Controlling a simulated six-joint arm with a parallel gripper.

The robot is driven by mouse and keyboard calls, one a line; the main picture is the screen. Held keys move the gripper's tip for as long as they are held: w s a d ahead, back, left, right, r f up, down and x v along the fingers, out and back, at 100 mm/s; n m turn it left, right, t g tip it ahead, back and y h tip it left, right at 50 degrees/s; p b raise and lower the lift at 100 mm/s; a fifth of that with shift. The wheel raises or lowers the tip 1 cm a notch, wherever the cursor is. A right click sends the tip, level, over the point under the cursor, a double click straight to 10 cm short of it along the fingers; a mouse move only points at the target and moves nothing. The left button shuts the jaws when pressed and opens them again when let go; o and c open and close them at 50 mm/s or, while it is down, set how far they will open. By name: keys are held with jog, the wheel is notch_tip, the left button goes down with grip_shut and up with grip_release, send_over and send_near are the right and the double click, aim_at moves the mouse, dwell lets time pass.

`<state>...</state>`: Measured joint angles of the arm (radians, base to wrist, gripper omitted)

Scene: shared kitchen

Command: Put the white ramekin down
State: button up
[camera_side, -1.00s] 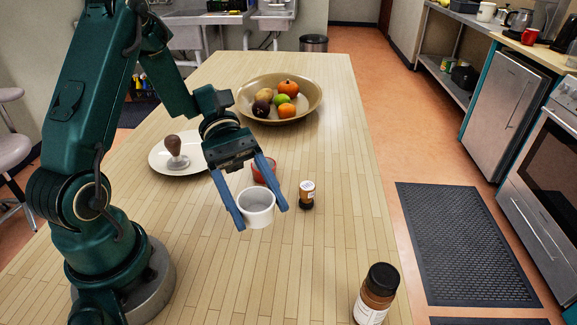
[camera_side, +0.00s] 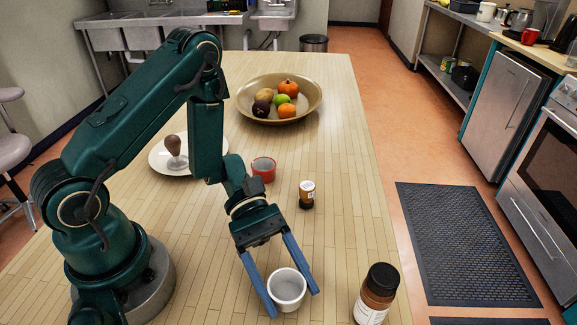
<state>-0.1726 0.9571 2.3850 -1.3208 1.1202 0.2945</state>
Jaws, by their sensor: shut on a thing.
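The white ramekin (camera_side: 287,291) is at the front of the wooden table (camera_side: 215,262), upright and empty inside. My gripper (camera_side: 294,302) is shut on it, with one blue finger on each side of its wall. I cannot tell whether the ramekin's base touches the table or hangs just above it.
A brown jar with a dark lid (camera_side: 376,294) stands to the right of the ramekin. A small brown bottle (camera_side: 307,194) and a red ramekin (camera_side: 263,169) stand farther back.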

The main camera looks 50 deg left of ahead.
jog(key=shift+f, duration=0.25)
jog(key=o, duration=1.4)
